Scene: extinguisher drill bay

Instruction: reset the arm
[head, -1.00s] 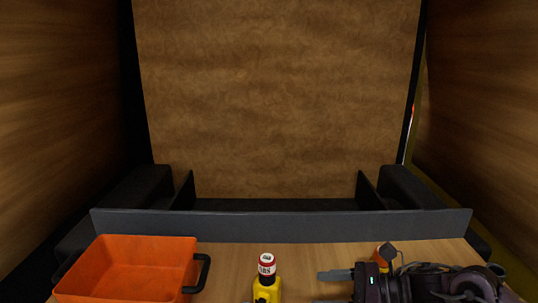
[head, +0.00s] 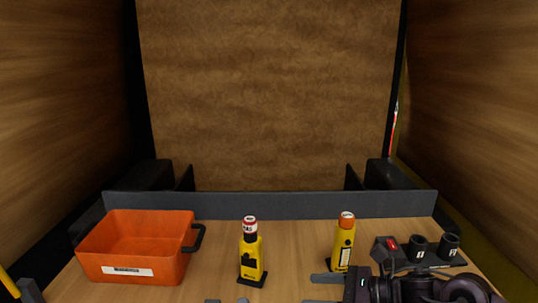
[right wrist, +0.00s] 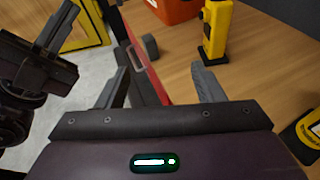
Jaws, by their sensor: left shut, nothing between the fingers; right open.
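My right arm comes in along the lower right of the head view. Its gripper (head: 318,289) points left over the table with its fingers apart and nothing between them. In the right wrist view its two fingers (right wrist: 160,87) are also spread and empty. A dark gripper body, apparently the left one, also shows at the left of the right wrist view (right wrist: 42,65). It is shut and holds nothing that I can see.
An orange bin (head: 135,270) stands at left. A yellow unit with red-white top (head: 252,260) stands mid-table. An orange-topped yellow unit (head: 344,245) stands just beyond my right gripper. A grey rail (head: 270,206) closes the back.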

